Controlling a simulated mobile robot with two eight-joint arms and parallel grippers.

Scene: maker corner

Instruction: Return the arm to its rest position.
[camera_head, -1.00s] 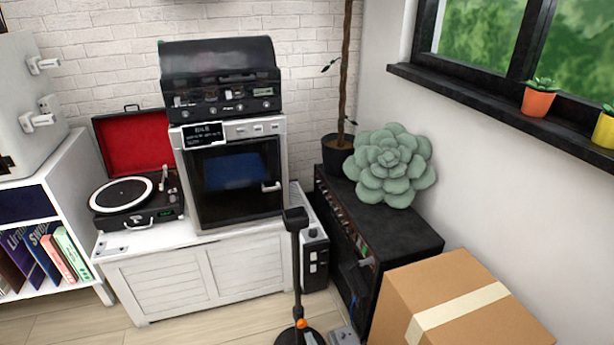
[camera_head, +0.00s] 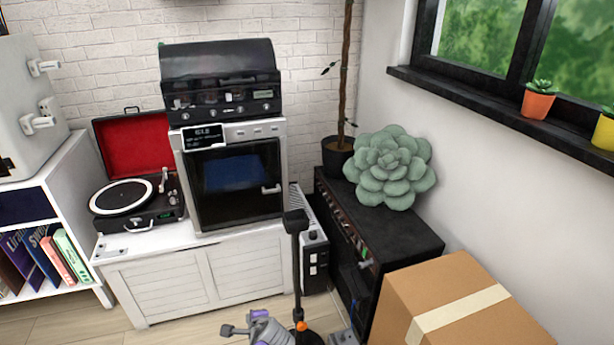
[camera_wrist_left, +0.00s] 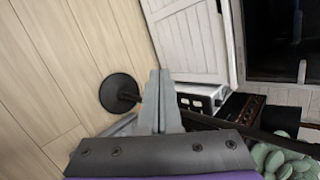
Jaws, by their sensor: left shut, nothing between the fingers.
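My left gripper (camera_head: 229,330), grey with purple parts, shows at the bottom middle of the head view, just left of the black stand's pole. It is in front of the white cabinet and low in the picture. In the left wrist view its grey fingers (camera_wrist_left: 160,100) are together with nothing between them. Most of my left arm is out of the picture. My right gripper is not in either view.
A black stand (camera_head: 297,255) rises close beside my left gripper; its round base (camera_wrist_left: 118,93) lies on the floor. A white slatted cabinet (camera_head: 200,280) is behind. A cardboard box (camera_head: 410,300) stands to the right, near a black cabinet (camera_head: 410,238) bearing a green succulent (camera_head: 390,170).

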